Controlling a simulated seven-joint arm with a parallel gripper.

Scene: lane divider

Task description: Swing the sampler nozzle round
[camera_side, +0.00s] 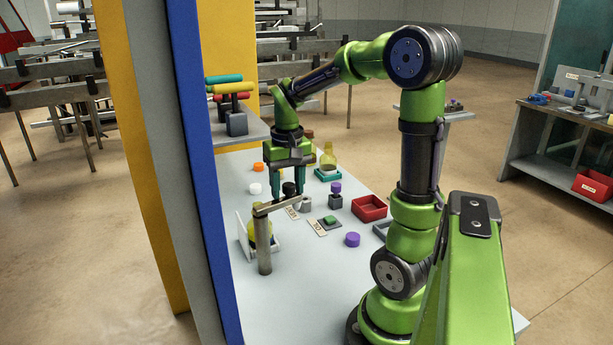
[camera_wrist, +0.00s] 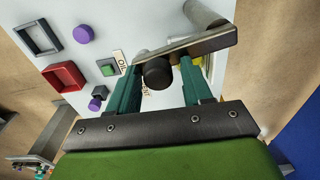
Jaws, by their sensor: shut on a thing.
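The sampler nozzle is a grey upright post (camera_side: 264,247) with a flat metal arm (camera_side: 276,206) on top and a black knob (camera_side: 289,188) near the arm's far end. In the wrist view the arm (camera_wrist: 205,44) runs across the top, with the knob (camera_wrist: 157,73) between my green fingers and the post (camera_wrist: 205,14) at its upper right end. My gripper (camera_side: 289,196) points down and is shut on the knob. It also shows in the wrist view (camera_wrist: 162,66). The nozzle's free end is partly hidden by my fingers.
A yellow item (camera_side: 262,226) stands behind the post in a pale bracket. A labelled green button (camera_side: 330,219), red tray (camera_side: 369,208), purple cap (camera_side: 352,239) and yellow-green bottle (camera_side: 328,157) stand nearby. A blue-edged upright panel (camera_side: 210,210) borders the left side.

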